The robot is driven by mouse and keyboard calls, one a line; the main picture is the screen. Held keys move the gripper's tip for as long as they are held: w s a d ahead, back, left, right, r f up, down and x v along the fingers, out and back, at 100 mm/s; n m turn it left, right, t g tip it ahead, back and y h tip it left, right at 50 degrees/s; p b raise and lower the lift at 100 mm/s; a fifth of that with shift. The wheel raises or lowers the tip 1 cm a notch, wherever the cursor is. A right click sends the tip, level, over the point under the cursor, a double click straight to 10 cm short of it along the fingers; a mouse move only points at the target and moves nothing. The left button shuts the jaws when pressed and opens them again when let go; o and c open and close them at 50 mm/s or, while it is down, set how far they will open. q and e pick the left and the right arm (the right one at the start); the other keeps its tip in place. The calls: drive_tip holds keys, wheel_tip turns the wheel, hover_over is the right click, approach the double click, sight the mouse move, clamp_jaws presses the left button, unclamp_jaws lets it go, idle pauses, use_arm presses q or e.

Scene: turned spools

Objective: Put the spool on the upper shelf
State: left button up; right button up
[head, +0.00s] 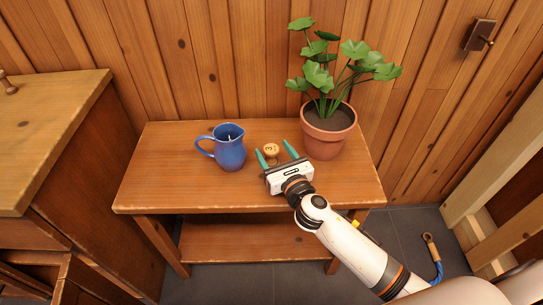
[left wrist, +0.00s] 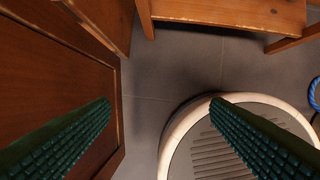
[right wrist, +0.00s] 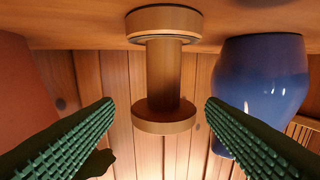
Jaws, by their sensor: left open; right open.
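The wooden spool (head: 271,150) stands upright on the upper board (head: 160,185) of a two-level wooden stand. In the right wrist view, which looks upside down, the spool (right wrist: 163,75) shows its narrow stem and two wide flanges. My right gripper (head: 273,147) is open, with its green fingers on either side of the spool, apart from it. Its fingers also show in the right wrist view (right wrist: 158,101). My left gripper (left wrist: 160,103) is open and empty above the floor and is outside the head view. The stand's lower board (head: 245,240) is partly hidden by my right arm.
A blue pitcher (head: 230,152) stands left of the spool, and a potted plant (head: 325,138) stands close on the right. A wooden cabinet (head: 70,130) is at the left. A blue-corded wooden handle (head: 431,250) lies at the right. The upper board's front left is clear.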

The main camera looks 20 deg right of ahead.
sight(269, 145)
drive_tip(key=w, duration=0.3)
drive_tip(key=shift+w+a, duration=0.25)
drive_tip(key=shift+a, duration=0.1)
use_arm(q)
drive_tip(key=shift+v, duration=1.1)
drive_tip(key=shift+w+a, duration=0.1)
drive_tip(key=shift+w, duration=0.05)
use_arm(e)
drive_tip(key=c, duration=1.1)
drive_tip(key=shift+c, duration=0.2)
drive_tip(key=shift+r, duration=0.15)
